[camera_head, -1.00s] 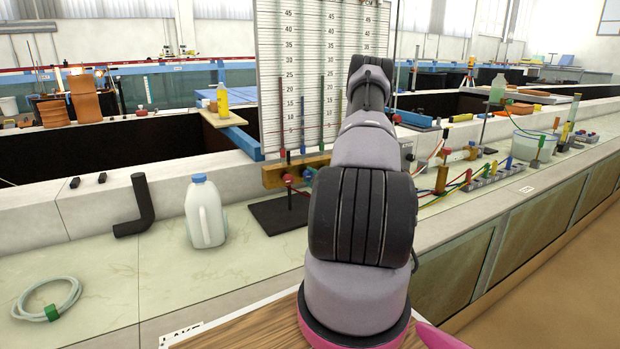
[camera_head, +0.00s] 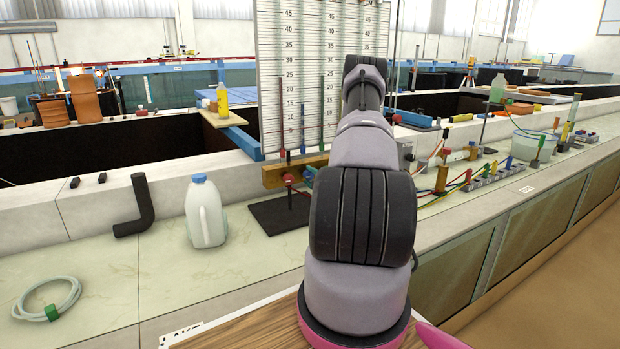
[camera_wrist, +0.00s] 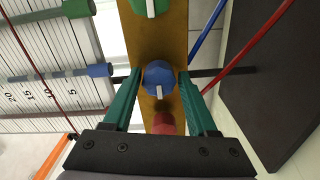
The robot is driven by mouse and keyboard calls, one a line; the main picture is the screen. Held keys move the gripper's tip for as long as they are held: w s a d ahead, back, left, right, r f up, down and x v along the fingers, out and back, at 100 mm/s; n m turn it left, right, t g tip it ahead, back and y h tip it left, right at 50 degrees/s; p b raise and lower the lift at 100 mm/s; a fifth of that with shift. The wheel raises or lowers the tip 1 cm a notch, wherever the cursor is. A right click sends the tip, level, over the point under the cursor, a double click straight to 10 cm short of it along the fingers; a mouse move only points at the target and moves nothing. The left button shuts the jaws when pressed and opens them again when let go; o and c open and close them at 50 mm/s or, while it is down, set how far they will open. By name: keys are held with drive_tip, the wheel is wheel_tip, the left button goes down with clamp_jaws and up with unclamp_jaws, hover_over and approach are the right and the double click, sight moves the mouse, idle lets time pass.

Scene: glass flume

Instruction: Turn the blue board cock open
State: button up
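The blue board cock (camera_wrist: 159,76) is a faceted blue knob with a white mark, on a wooden strip (camera_wrist: 178,42) in the wrist view. The mark lies roughly along the strip. My gripper (camera_wrist: 160,76) has its two teal fingers apart, one on each side of the blue knob. I cannot tell whether they touch it. A green cock (camera_wrist: 138,5) and a red cock (camera_wrist: 163,124) sit on the same strip, on either side of the blue one. In the head view my arm hides the gripper and part of the strip (camera_head: 275,178).
The scaled tube board (camera_head: 290,60) stands above the strip. Its dark base plate (camera_head: 275,216) rests on the bench. A white jug (camera_head: 205,215) and black elbow pipe (camera_head: 140,205) stand left. Colored leads and plug blocks (camera_head: 490,177) lie right.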

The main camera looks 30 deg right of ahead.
drive_tip(key=shift+o, duration=0.5)
drive_tip(key=s, duration=1)
drive_tip(key=shift+s+a, duration=0.35)
